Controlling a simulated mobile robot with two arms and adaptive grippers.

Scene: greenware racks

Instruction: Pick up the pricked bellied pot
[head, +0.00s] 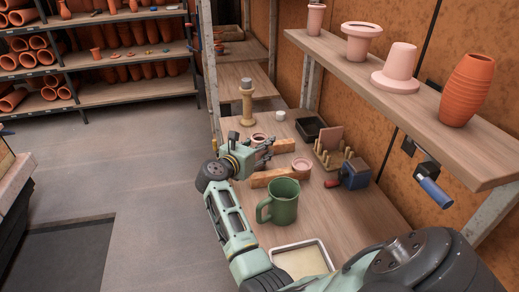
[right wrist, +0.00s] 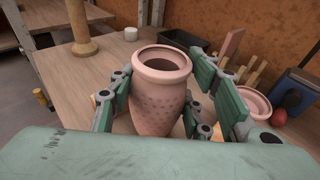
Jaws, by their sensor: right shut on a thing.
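The pricked bellied pot (right wrist: 158,100) is pale pink clay with a flared rim, a wide dark mouth and rows of small dots on its belly. It stands upright between the green-padded fingers of my right gripper (right wrist: 160,100), which is shut on it from both sides. In the head view the pot's rim (head: 258,138) shows beside my right gripper (head: 268,149), whose fingers hide most of its body. The pot's foot is hidden, so I cannot tell whether it touches the bench. My left gripper is not in view.
On the bench are a green jug (head: 284,202), a small pink bowl (head: 302,163), a blue box (head: 355,173), a pegged block (head: 330,161), a black tray (head: 300,128) and a turned wooden post (head: 247,106). A shelf (head: 420,105) with several pots overhangs the right side.

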